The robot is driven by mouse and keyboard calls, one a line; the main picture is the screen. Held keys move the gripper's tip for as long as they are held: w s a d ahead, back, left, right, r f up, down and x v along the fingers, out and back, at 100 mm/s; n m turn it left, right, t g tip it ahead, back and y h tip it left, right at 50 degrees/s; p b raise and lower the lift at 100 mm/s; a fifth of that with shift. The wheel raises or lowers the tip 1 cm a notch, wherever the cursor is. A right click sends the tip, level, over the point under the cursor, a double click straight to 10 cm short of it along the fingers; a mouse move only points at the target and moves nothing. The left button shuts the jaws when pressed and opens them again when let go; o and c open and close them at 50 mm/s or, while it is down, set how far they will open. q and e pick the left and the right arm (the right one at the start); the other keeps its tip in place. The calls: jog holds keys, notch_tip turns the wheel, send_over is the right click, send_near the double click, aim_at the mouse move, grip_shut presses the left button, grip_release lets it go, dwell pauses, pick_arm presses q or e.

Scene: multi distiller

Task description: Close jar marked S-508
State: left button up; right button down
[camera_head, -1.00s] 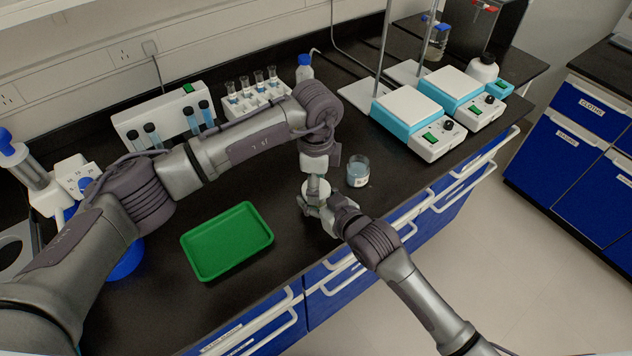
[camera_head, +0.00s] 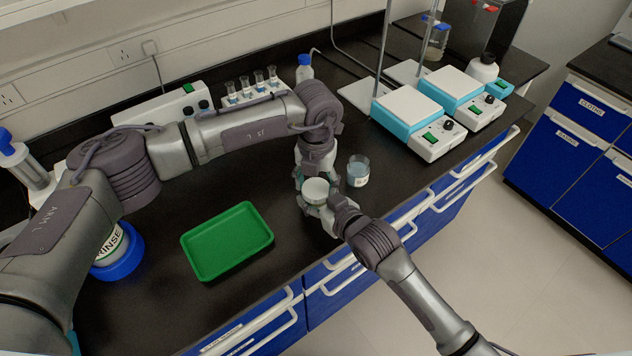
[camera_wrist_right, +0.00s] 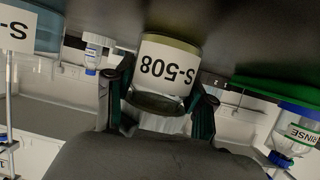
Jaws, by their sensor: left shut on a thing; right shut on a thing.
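The jar marked S-508 (camera_wrist_right: 165,72) is large in the right wrist view, upside down in that picture, with its label facing the camera. My right gripper (camera_head: 330,208) is shut on the jar, with a dark finger on each side of it. A round white lid (camera_head: 316,189) shows at the jar's top in the head view. My left gripper (camera_head: 316,172) is right behind it and appears shut on the lid. Whether the lid is seated on the rim or slightly above it, I cannot tell. The jar's body is mostly hidden in the head view.
A small beaker of bluish liquid (camera_head: 358,172) stands close right of the grippers. A green tray (camera_head: 228,241) lies to the left. Two hotplates (camera_head: 409,112) stand at the right back, and a tube rack (camera_head: 258,93) behind. The counter's front edge is near the right gripper.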

pick_arm(q)
jog(key=o, duration=1.3)
jog(key=shift+c, duration=0.2)
jog(key=shift+r, duration=2.3)
jog(key=shift+c, duration=0.3)
jog(key=n, duration=0.2)
jog(key=r+n, duration=0.1)
jog(key=n, duration=0.3)
jog(key=shift+r, duration=0.35)
jog(key=n, duration=0.2)
jog(key=r+n, duration=0.1)
jog(key=n, duration=0.1)
jog(key=shift+w+r+n, duration=0.1)
jog(key=shift+r+n, duration=0.05)
jog(key=shift+n, duration=0.15)
